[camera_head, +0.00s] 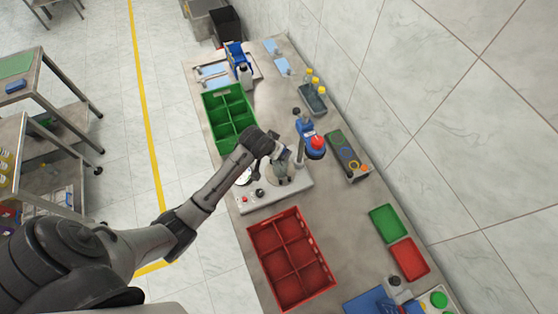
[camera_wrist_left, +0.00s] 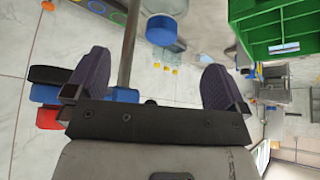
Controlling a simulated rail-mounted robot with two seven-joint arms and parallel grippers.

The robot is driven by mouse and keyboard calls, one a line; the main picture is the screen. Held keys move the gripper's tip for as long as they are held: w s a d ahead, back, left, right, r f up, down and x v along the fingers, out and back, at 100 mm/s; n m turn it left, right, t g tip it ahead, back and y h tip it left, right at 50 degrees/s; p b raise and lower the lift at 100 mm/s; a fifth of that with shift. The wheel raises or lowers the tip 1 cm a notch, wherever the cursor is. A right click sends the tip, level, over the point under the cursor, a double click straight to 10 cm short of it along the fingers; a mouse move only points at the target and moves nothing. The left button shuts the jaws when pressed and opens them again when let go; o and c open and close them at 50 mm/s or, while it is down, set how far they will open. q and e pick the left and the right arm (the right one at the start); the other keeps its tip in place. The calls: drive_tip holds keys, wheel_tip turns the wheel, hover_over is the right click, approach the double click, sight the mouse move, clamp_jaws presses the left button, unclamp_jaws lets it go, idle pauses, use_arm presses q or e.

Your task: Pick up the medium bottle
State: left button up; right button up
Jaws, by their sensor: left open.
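Bottles with yellow caps (camera_head: 315,82) stand in a dark grey tray (camera_head: 313,101) by the wall in the head view. A pale bottle with a dark top (camera_head: 244,74) stands near the blue rack. I cannot tell which one is the medium bottle. My left gripper (camera_head: 281,155) is over the cap feeder's grey base (camera_head: 292,192), beside its blue and red head (camera_head: 311,139). In the left wrist view its fingers (camera_wrist_left: 155,85) are open, with no bottle between them. Small yellow shapes (camera_wrist_left: 165,58) lie far beyond. My right gripper is not in view.
A green divided crate (camera_head: 229,118) stands left of the feeder; it also shows in the wrist view (camera_wrist_left: 270,22). A red divided crate (camera_head: 291,258) is nearer. Small green (camera_head: 388,223) and red (camera_head: 409,259) trays lie at the right. The blue rack (camera_head: 237,55) is at the far end.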

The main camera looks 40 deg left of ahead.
sight(280, 161)
use_arm(q)
drive_tip(key=shift+x, duration=5.15)
drive_tip(key=shift+a, duration=0.1)
drive_tip(key=shift+c, duration=0.2)
drive_tip(key=c, duration=1.7)
drive_tip(key=shift+r, duration=0.1)
